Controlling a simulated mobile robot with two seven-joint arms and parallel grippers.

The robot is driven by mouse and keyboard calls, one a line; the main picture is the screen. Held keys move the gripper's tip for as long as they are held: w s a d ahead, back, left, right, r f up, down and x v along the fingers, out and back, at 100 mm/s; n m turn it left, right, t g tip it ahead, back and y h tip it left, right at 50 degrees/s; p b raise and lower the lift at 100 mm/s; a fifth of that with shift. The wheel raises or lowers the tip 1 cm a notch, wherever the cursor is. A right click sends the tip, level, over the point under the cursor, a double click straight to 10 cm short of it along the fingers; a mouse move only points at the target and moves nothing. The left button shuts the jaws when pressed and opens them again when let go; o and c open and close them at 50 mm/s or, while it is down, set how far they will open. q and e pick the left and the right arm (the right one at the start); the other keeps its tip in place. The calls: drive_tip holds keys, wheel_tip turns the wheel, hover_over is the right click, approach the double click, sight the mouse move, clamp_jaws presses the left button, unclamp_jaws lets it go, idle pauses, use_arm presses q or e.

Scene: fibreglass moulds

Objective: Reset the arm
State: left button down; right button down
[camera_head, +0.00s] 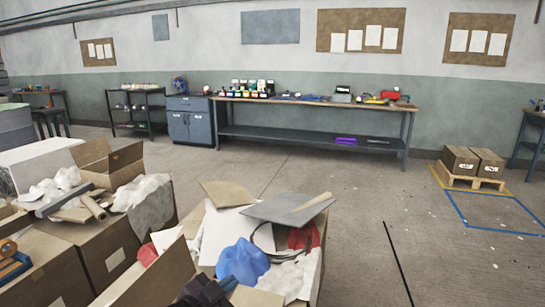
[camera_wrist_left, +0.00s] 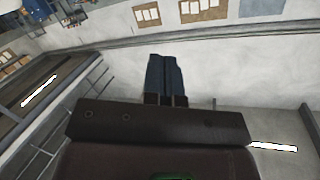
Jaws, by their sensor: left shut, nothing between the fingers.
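My left gripper (camera_head: 205,290) is a dark shape at the bottom edge of the head view, in front of the open box and mostly cut off by the frame. In the left wrist view its two blue-grey fingers (camera_wrist_left: 164,75) lie side by side, shut with nothing between them. Behind them that view shows pale wall and pinned boards, and no object touches the fingertips. My right gripper is in neither view.
An open cardboard box (camera_head: 310,283) holds a blue crumpled piece (camera_head: 242,262), a grey sheet (camera_head: 285,208) and scraps. More filled boxes (camera_head: 75,245) stand at left. A workbench (camera_head: 310,101) lines the back wall. Boxes on a pallet (camera_head: 470,182) stand at right.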

use_arm(q)
drive_tip(key=s+a+f+n+g+y, duration=0.1)
drive_tip(key=s+a+f+n+y, duration=0.1)
drive_tip(key=s+a+f, duration=0.4)
drive_tip(key=s+a+f+n+y, duration=0.3)
drive_tip(key=s+a+f, duration=0.3)
drive_tip(key=s, duration=0.6)
drive_tip(key=s+a+f+n+g+y+p, duration=0.1)
drive_tip(key=s+a+f+n+y, duration=0.2)
drive_tip(key=s+f, duration=0.6)
drive_tip(key=a+n, duration=0.2)
drive_tip(key=a, duration=0.1)
drive_tip(key=shift+s+f+g, duration=0.2)
drive_tip(key=shift+s+g, duration=0.1)
drive_tip(key=shift+s, duration=0.05)
drive_tip(key=shift+d, duration=0.1)
